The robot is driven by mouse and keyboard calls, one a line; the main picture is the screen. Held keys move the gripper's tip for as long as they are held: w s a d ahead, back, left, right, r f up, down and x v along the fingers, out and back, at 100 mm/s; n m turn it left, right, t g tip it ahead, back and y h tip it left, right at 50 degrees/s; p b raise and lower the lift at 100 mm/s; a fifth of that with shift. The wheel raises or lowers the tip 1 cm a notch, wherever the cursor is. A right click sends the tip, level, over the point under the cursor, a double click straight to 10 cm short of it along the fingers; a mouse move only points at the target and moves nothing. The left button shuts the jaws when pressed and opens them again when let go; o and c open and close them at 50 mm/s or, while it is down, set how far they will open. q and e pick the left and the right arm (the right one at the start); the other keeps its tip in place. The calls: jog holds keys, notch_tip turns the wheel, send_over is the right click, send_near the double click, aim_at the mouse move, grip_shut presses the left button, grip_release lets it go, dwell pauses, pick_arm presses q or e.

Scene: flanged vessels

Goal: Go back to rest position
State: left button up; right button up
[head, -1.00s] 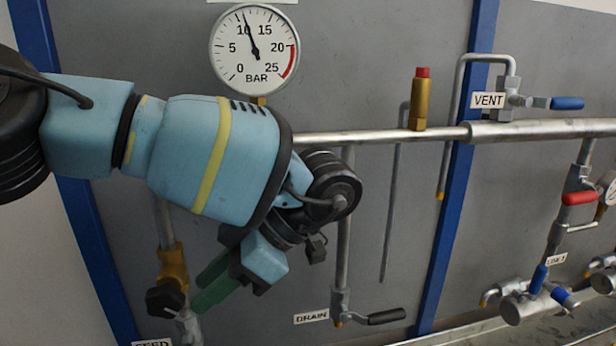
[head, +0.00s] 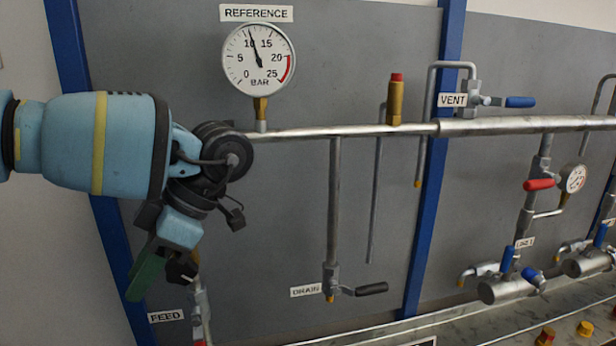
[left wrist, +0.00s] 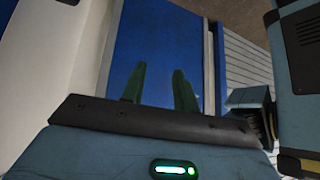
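My left gripper (head: 146,274) is at the lower left of the head view, with its green fingers pointing down and left. It is in front of the upper part of the feed line and partly hides the black feed valve handle (head: 181,269). In the left wrist view the two green fingers (left wrist: 159,85) stand apart with nothing between them, over a blue surface. My right gripper shows in neither view.
The reference gauge (head: 259,59) stands on the horizontal pipe (head: 350,131). Drain handle (head: 371,289), vent handle (head: 520,102) and red handle (head: 539,184) stick out from the panel. The panel's middle is clear of my arms.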

pick_arm(q)
jog(key=a+n+h, duration=0.2)
jog(key=a, duration=0.5)
jog(key=s+d+f+m+g+h, duration=0.1)
jog(key=s+d+f+h, duration=0.15)
jog(key=d+f, duration=0.45)
jog(key=s+d+f+m+g+h, duration=0.1)
jog(key=d+f+g+h, duration=0.1)
jog(key=d+f+h, duration=0.3)
jog(key=s+d+f+n+h, duration=0.2)
jog(key=d+f+n+h, duration=0.15)
jog(key=d+h, duration=0.45)
jog(key=s+d+f+n+h, duration=0.2)
jog(key=d+n+h, duration=0.4)
jog(key=d, duration=0.4)
jog(key=w+a+f+n+t+y, duration=0.2)
jog(key=a+f+n+t, duration=0.45)
jog(key=n+t, duration=0.4)
jog(key=w+a+f+n+t+y, duration=0.25)
jog(key=a+f+n+t, duration=0.45)
jog(key=n+t, duration=0.4)
jog(key=s+a+f+n+g+y, duration=0.6)
jog(key=s+a+f+n+y, duration=0.5)
jog(key=s+a+f, duration=0.75)
jog(key=w+d+n+t, duration=0.1)
jog(key=d+n, duration=0.4)
jog(key=d, duration=0.5)
jog(key=shift+f+h, duration=0.4)
